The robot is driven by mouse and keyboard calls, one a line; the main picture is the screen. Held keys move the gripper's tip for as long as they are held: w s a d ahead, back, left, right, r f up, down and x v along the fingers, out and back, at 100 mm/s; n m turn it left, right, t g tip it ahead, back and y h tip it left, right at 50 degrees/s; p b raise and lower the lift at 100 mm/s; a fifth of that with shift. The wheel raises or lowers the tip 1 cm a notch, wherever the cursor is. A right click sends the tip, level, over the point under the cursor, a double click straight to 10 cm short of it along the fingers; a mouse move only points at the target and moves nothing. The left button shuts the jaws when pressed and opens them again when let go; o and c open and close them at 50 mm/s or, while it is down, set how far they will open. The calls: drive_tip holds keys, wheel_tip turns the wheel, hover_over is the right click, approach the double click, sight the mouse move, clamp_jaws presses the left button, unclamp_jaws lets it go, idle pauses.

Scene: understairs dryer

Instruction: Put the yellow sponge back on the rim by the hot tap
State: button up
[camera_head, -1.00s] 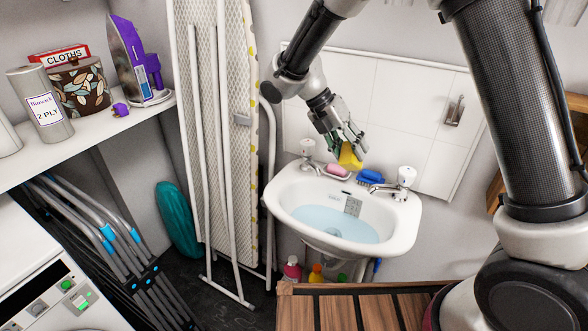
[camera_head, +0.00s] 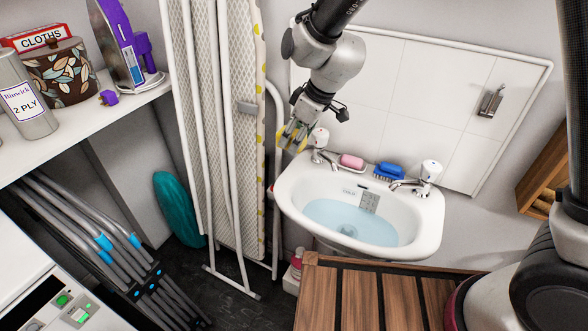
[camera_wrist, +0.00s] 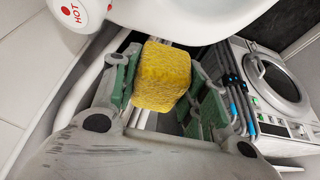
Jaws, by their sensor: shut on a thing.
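The yellow sponge (camera_wrist: 162,77) is held between the green-padded fingers of my gripper (camera_head: 293,136). In the head view only bits of the sponge (camera_head: 281,138) show around the fingers. My gripper is just left of the hot tap (camera_head: 319,140), above the sink's back left corner. In the wrist view the tap's white top (camera_wrist: 74,14) with red HOT lettering is close by at the upper left. The sink's white rim (camera_head: 294,180) shows below the gripper. I cannot tell whether the sponge touches the rim.
A pink soap (camera_head: 351,161) and a blue brush (camera_head: 389,171) lie on the back rim between the taps. The cold tap (camera_head: 428,173) is at the right. Water (camera_head: 335,218) stands in the basin. An ironing board (camera_head: 228,120) stands close left of the gripper.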

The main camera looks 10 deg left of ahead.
sight(291, 172)
wheel_tip(291, 172, down, 9)
drive_tip(key=shift+f, duration=0.1)
idle(0.4)
drive_tip(key=o, duration=1.3)
drive_tip(key=shift+c, duration=0.2)
drive_tip(key=v, duration=1.2)
